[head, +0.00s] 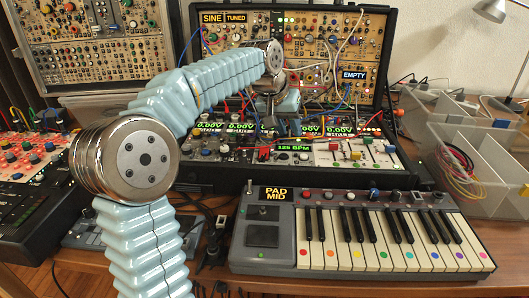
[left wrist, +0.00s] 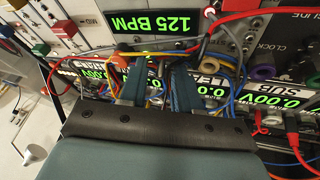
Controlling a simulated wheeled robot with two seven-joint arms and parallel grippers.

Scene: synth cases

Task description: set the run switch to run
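My left arm reaches over the synth case, and its gripper (head: 269,122) hangs down over the modules left of the green 125 BPM display (head: 294,148). In the left wrist view the two dark teal fingers (left wrist: 158,72) stand apart with a gap between them, among patch cables. The 125 BPM display (left wrist: 154,24) shows upside down just beyond the fingertips. I cannot pick out the run switch; cables and the fingers cover part of that panel. No held thing shows between the fingers. My right gripper is not in view.
Red, yellow and blue cables (left wrist: 228,62) cross close around the fingers. A keyboard (head: 385,240) with a PAD MID display lies in front of the synth case (head: 210,170). Clear bins (head: 470,140) stand at the right. Another modular case (head: 85,45) stands at the left.

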